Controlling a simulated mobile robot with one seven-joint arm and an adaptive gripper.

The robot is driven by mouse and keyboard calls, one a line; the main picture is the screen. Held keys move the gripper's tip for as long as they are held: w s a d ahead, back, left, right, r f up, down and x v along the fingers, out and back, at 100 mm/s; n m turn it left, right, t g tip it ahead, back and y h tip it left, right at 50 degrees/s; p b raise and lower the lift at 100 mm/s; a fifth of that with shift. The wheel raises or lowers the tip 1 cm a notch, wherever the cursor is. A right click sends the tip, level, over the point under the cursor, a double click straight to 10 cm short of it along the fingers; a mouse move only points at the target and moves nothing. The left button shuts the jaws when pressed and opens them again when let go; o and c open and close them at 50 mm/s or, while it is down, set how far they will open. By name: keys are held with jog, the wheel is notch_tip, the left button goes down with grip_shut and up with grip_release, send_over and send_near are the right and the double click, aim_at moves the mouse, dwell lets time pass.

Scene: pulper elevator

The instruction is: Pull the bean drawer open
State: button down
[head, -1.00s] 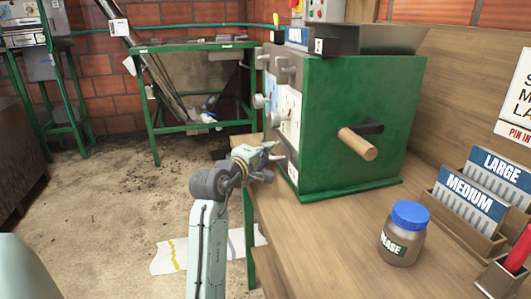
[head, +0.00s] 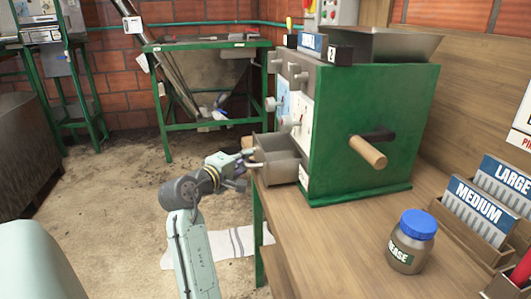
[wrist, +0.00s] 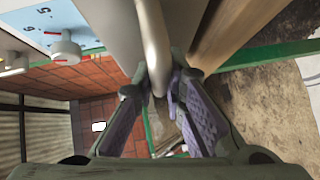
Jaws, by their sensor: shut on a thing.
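The bean drawer (head: 282,168) is a grey metal tray low on the front of the green machine (head: 345,150). It sticks out from the machine over the table's left edge, and its open top shows. My gripper (head: 247,161) is at the drawer's outer end, shut on its pale bar handle (head: 256,166). In the wrist view, the handle (wrist: 153,45) runs down between the two fingers of my gripper (wrist: 160,85).
A wooden crank handle (head: 368,152) juts from the machine's side. A blue-lidded grease jar (head: 411,241) and card holders (head: 468,218) stand on the wooden table (head: 340,250).

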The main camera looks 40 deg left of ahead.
jog(key=shift+s+a, duration=0.45)
jog(key=shift+s, duration=0.2)
jog(key=c, duration=1.6)
grip_release()
jog(key=shift+c, duration=0.2)
jog(key=v, duration=1.2)
